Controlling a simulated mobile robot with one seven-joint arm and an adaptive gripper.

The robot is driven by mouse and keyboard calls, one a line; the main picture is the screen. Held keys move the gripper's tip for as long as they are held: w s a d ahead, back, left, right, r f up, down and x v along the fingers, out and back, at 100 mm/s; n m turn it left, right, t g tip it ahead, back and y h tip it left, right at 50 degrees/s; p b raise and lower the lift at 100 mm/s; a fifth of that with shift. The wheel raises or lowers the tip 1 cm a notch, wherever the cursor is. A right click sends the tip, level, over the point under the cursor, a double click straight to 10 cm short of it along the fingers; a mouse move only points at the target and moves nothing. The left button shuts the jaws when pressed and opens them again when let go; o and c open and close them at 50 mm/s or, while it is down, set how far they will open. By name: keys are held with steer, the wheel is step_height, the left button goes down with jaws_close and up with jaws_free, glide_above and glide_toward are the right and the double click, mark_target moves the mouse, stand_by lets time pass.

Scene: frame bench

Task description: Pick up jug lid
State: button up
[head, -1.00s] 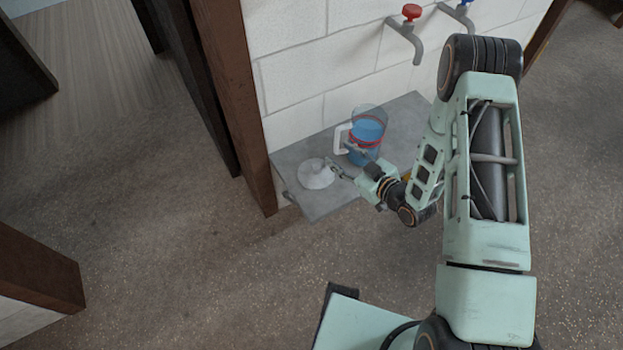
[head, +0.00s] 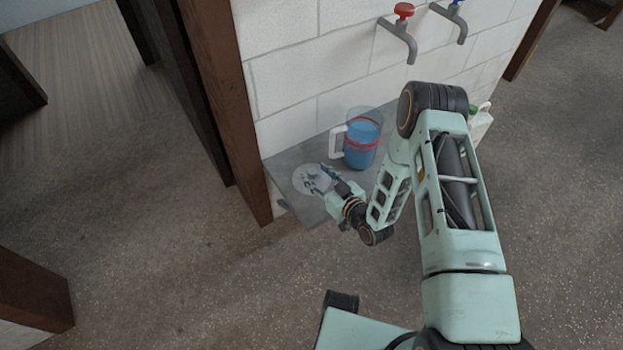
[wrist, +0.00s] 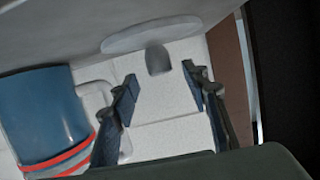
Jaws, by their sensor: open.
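The jug lid (head: 301,183) is a pale, see-through disc lying near the left end of the grey bench in the head view. In the wrist view the lid (wrist: 150,32) shows at the top, with a grey knob (wrist: 158,61) standing out from it. My gripper (head: 320,178) is at the lid, partly covering it in the head view. In the wrist view my gripper (wrist: 160,78) is open, its two fingers spread either side of the knob's line. I cannot tell whether the fingers touch it. The jug (head: 362,143), blue with red bands and a white handle, stands upright just right of my gripper.
The jug also shows close by at the left of the wrist view (wrist: 38,115). A white block wall (head: 300,75) rises behind the bench (head: 288,160), with a red tap (head: 401,35) and a blue tap (head: 450,22). A brown post (head: 225,120) stands left.

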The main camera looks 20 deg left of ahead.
mark_target(313, 172)
steer(key=x, duration=0.3)
steer(key=shift+a+f, duration=0.1)
steer(key=shift+f, duration=0.05)
steer(key=shift+c, duration=0.3)
jaws_close()
